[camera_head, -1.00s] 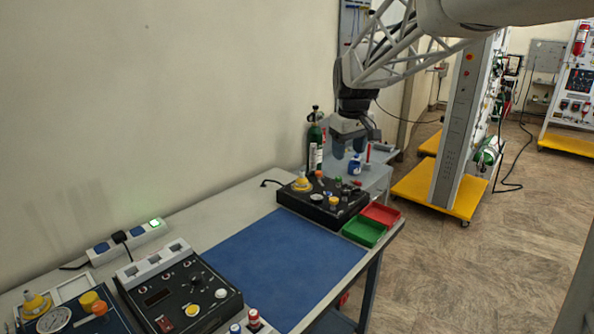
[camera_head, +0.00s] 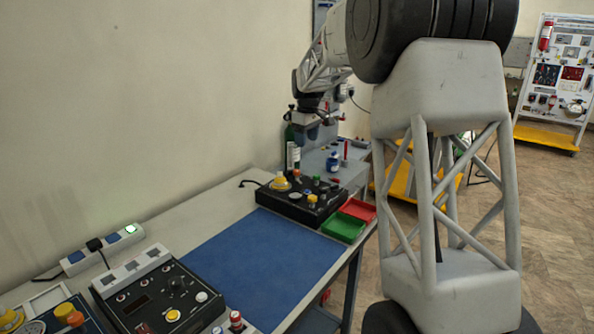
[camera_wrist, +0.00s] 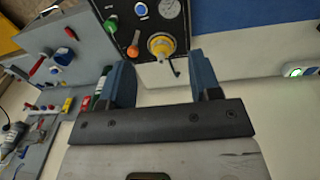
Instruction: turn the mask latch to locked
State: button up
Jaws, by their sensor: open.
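The black trainer panel (camera_head: 262,206) lies on the table at the far end of the blue mat. It carries a large yellow knob (camera_head: 280,183), also in the wrist view (camera_wrist: 161,46), where an orange knob (camera_wrist: 133,48), a green knob (camera_wrist: 110,25) and a round gauge (camera_wrist: 172,8) show beside it. I cannot tell which part is the mask latch or how it is set. My gripper (camera_wrist: 160,82) is open and empty, its two blue fingers apart. In the head view my gripper (camera_head: 318,132) hangs beyond and above the panel, touching nothing that I can see.
Green (camera_head: 343,228) and red (camera_head: 358,209) trays stand right of the panel. A grey board (camera_wrist: 50,98) holds small parts. The blue mat (camera_head: 260,255) is clear. Another control box (camera_head: 155,293) is near.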

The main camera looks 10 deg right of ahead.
aim_at(297, 170)
jog(key=w+f+n, duration=0.1)
jog(key=w+f, duration=0.3)
jog(key=w, duration=0.1)
jog(key=w+f+n, duration=0.1)
jog(key=w+f, duration=0.3)
jog(key=w, duration=0.2)
jog(key=w+f+n, duration=0.1)
jog(key=w+f, duration=0.3)
jog(key=w, duration=0.2)
jog(key=shift+w+a+f+g, duration=0.15)
jog(key=shift+a+f+g, duration=0.05)
jog(key=shift+a+g, duration=0.15)
jog(key=shift+f, duration=0.15)
jog(key=shift+f, duration=3.75)
jog(key=c, duration=0.9)
